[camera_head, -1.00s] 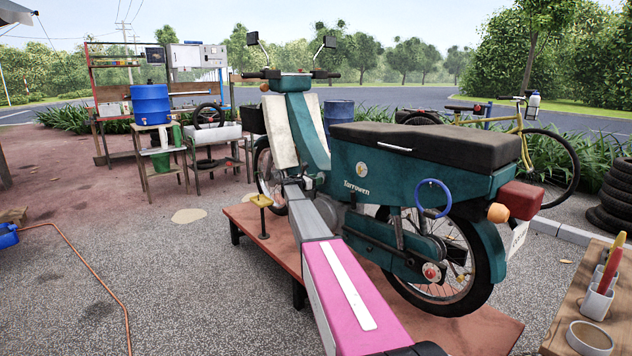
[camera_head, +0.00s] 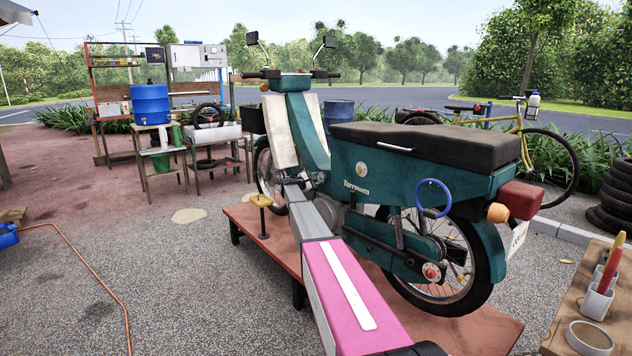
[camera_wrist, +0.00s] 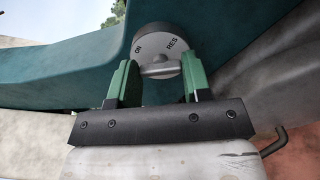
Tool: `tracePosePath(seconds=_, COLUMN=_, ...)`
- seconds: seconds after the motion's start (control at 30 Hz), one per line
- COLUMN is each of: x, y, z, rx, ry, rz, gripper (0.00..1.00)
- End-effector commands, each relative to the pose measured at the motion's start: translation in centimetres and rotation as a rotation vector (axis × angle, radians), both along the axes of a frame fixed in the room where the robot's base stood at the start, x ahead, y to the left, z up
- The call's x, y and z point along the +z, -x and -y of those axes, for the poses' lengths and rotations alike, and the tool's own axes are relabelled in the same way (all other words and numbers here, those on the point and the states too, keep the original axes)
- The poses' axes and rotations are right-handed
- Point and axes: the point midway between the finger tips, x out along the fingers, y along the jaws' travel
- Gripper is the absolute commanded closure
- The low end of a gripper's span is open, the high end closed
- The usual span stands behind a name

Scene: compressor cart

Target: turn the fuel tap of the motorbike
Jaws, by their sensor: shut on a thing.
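The teal motorbike (camera_head: 350,190) stands upright on a low reddish platform in the head view. Its fuel tap (camera_wrist: 158,64) is a round grey dial with a raised bar handle, in the upper middle of the wrist view. The words ON and RES show on its face. The bar lies roughly level across the lower part of the dial. My gripper (camera_wrist: 155,80) has its two green fingers on either side of the tap, shut on its handle. The fingers hide the ends of the handle.
My arm reaches along the near side of the motorbike, over the platform (camera_head: 480,335). A yellow-topped stand (camera_head: 261,201) is left of the arm. A wooden bench (camera_head: 560,335) with pots is at the right. Open gravel lies at the left.

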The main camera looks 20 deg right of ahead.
Motion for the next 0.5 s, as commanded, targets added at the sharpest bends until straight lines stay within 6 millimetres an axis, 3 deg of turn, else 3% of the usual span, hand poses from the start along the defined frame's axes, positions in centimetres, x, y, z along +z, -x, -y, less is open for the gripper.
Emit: tracePosePath(seconds=0.5, x=-0.14, y=0.14, z=-0.05, rx=-0.001, ry=-0.159, rz=0.437, gripper=0.79)
